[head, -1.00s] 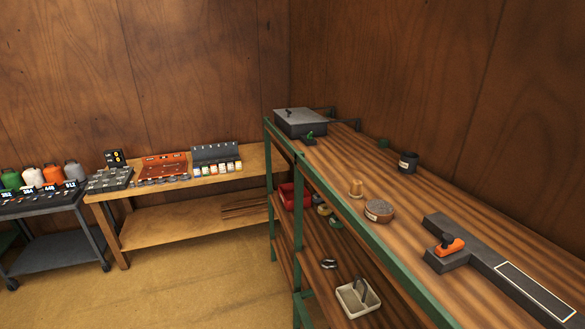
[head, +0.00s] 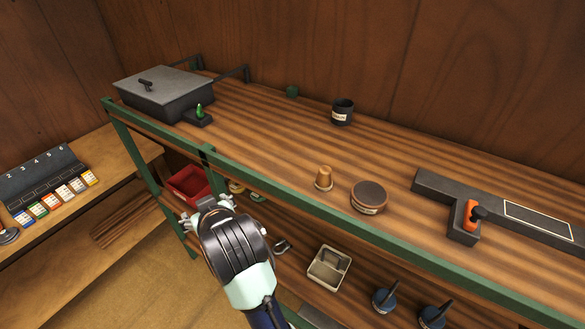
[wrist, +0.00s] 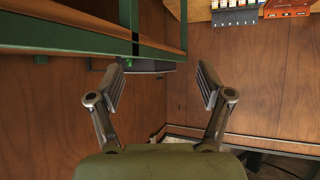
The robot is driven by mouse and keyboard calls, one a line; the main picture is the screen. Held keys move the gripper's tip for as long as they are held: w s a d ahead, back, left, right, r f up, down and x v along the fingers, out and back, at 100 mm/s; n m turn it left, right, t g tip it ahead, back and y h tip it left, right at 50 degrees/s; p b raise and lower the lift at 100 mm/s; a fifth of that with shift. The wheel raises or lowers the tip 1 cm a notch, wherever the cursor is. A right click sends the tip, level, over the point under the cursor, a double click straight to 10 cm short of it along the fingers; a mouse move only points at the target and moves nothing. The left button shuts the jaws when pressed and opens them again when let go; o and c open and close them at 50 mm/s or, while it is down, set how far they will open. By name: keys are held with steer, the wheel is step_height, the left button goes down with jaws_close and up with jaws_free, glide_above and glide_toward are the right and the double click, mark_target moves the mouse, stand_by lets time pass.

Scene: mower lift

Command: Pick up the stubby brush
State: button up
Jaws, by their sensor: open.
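A small tan, stubby upright piece (head: 324,178) stands on the wooden top of the green-framed shelf unit, near its front edge; it may be the stubby brush, but it is too small for me to see bristles. A round brown tin (head: 369,197) with a pale label stands just right of it. My gripper (head: 207,207) is in front of the shelf unit, below its top edge and left of the tan piece, near a red bin. In the wrist view my gripper (wrist: 161,82) has its fingers wide apart with nothing between them; the tan piece is not visible there.
The green front rail (head: 290,198) edges the shelf top. A grey lidded box (head: 165,92), a dark labelled cup (head: 342,112) and an orange-handled tool (head: 471,215) stand on top. Below are a red bin (head: 187,184), a cream caddy (head: 329,267) and blue round items.

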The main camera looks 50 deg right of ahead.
steer(key=d+m+g, duration=0.1)
steer(key=d+g, duration=0.1)
steer(key=d, duration=0.7)
steer(key=m+g+y, duration=0.1)
steer(key=m+g, duration=0.3)
steer(key=g, duration=0.1)
glide_toward(326, 171)
steer(key=x, duration=0.5)
steer(key=shift+w+d, duration=0.1)
steer(key=shift+d, duration=0.35)
steer(key=x, duration=0.7)
steer(key=shift+a+f, duration=0.3)
steer(key=shift+a, duration=0.05)
steer(key=shift+w+d+f, duration=0.2)
steer(key=shift+w+f, duration=0.05)
steer(key=shift+f, duration=0.05)
steer(key=c, duration=1.2)
